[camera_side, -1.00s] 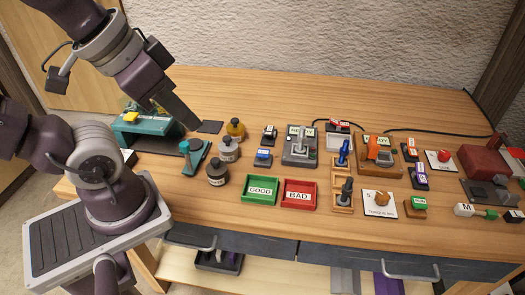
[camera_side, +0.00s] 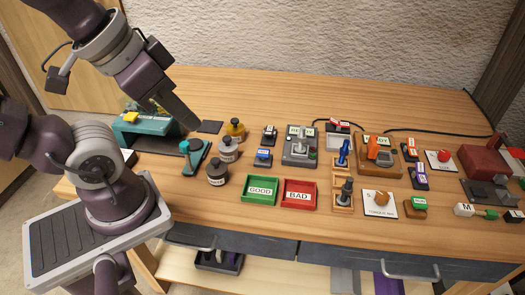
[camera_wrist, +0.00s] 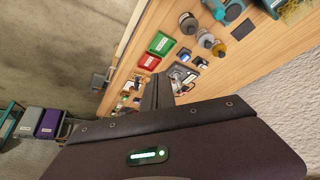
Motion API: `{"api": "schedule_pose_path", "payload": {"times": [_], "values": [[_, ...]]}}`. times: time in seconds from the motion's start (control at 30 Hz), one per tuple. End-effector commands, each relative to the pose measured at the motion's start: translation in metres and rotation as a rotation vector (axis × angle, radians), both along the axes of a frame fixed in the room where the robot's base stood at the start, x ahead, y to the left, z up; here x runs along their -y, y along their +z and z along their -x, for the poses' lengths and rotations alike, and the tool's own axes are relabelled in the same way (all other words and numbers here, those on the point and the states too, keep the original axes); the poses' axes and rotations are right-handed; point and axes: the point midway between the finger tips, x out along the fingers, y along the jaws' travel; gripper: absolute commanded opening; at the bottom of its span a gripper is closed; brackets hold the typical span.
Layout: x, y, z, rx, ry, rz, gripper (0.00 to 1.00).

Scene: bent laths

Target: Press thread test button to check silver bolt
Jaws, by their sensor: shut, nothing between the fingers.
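My gripper (camera_side: 188,122) is shut and empty over the left part of the table, near a dark flat pad. Its shut fingers (camera_wrist: 158,92) also show in the wrist view. A grey device (camera_side: 299,146) with a label and an upright silver-grey piece stands mid-table, well to the right of my gripper. I cannot tell which carries the thread test button.
A green GOOD tray (camera_side: 246,198) and a red BAD tray (camera_side: 297,206) lie at the front. Three bottles, one a yellow bottle (camera_side: 235,131), stand left of centre beside a teal stand (camera_side: 195,165). Wooden fixtures and blocks crowd the right. The table's back is mostly clear.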

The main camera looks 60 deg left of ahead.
Motion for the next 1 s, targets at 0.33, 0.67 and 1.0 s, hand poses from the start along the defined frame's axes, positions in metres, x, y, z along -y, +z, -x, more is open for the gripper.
{"api": "schedule_pose_path", "payload": {"times": [0.33, 0.67, 1.0], "values": [[-0.068, 0.004, -0.075, 0.129, 0.216, -0.164, 0.0], [-0.137, -0.034, -0.211, 0.352, 0.21, -0.094, 0.0], [-0.1, -0.124, -0.21, 0.165, 0.07, 0.486, 0.0]]}}
